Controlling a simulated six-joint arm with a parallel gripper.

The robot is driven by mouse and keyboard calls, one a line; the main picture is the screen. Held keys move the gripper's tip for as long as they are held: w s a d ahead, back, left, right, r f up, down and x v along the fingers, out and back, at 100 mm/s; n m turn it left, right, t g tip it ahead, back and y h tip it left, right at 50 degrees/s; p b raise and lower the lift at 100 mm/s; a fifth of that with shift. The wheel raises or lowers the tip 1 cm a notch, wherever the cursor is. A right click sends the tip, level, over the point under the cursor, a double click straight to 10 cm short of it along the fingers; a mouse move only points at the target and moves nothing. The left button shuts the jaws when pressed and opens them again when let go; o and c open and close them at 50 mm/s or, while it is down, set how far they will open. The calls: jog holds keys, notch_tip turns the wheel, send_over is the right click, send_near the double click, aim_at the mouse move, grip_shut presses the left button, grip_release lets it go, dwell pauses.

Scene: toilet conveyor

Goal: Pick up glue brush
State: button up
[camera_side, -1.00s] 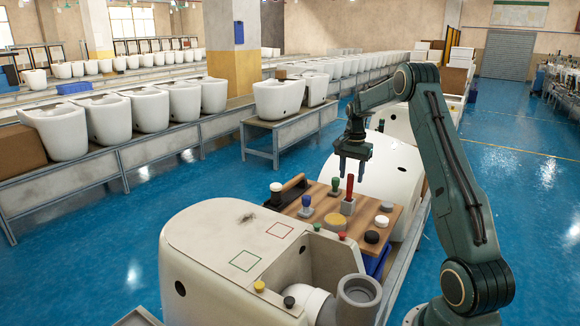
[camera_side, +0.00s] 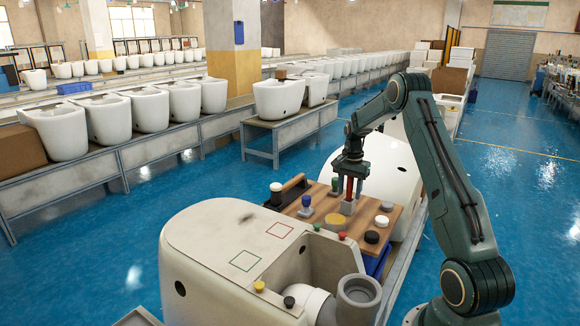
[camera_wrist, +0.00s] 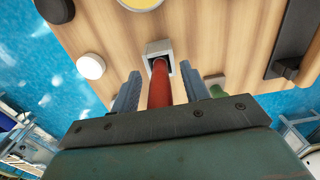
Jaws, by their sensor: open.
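The glue brush appears to be the red-handled tool (camera_side: 349,188), standing upright in a small grey holder (camera_side: 347,207) on the wooden board. In the wrist view the red handle (camera_wrist: 160,85) rises from the square grey holder (camera_wrist: 158,50). My gripper (camera_side: 349,178) is above the board, pointing down, with its fingers around the handle. In the wrist view my gripper (camera_wrist: 160,88) is open, one finger on each side of the handle, with a visible gap to each. The brush's lower end is hidden in the holder.
The wooden board (camera_side: 318,221) also bears a green-topped stamp (camera_side: 335,186), a blue-topped stamp (camera_side: 306,203), a yellow round dish (camera_side: 335,220), and white and black round pieces. A white toilet body (camera_side: 205,240) stands in front, another behind.

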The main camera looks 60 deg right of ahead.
dwell(0.4)
grip_shut()
jog(key=shift+r, duration=0.15)
notch_tip(320, 180, up, 20)
dwell(0.8)
dwell(0.4)
